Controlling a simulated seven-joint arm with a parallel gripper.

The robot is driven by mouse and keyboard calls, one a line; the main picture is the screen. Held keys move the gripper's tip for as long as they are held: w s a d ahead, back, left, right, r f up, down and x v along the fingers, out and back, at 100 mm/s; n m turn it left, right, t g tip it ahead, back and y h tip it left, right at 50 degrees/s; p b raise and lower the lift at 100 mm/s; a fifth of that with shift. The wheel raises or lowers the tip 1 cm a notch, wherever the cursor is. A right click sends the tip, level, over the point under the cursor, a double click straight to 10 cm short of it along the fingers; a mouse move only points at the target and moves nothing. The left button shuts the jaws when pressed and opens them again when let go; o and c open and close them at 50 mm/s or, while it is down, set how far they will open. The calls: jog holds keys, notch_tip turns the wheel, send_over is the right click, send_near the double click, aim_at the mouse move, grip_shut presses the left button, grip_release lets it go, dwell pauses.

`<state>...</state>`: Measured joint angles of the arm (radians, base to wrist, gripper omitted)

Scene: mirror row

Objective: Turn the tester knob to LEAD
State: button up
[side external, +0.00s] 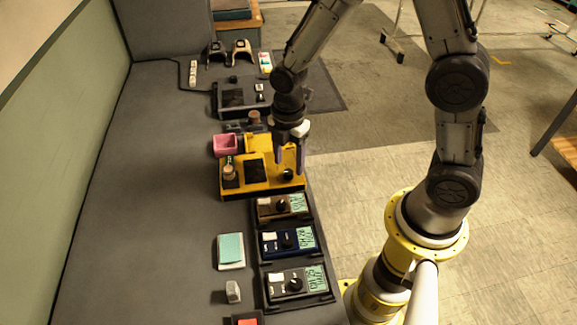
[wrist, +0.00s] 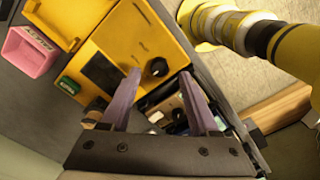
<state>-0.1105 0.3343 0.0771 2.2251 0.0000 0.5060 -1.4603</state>
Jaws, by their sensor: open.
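The yellow tester box (side external: 262,191) sits on the bench and has a dark panel (side external: 256,171) and a black round knob (side external: 288,174). In the wrist view its yellow face (wrist: 135,38) and the knob (wrist: 157,67) show near the middle. I cannot read any label or tell where the knob points. My gripper (side external: 289,161) hangs over the right end of the box with its fingers pointing down. The purple fingers (wrist: 160,73) are apart and empty, one to each side of the knob in the wrist view. I cannot tell their exact height above it.
A brown meter (side external: 270,207), a blue meter (side external: 274,242) and a grey meter (side external: 278,281), each with a knob, stand in a row in front of the box. A pink container (side external: 226,145) is at the box's back left.

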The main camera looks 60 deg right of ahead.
aim_at(288, 174)
jog(key=shift+f, duration=1.4)
jog(key=shift+c, duration=0.2)
grip_shut()
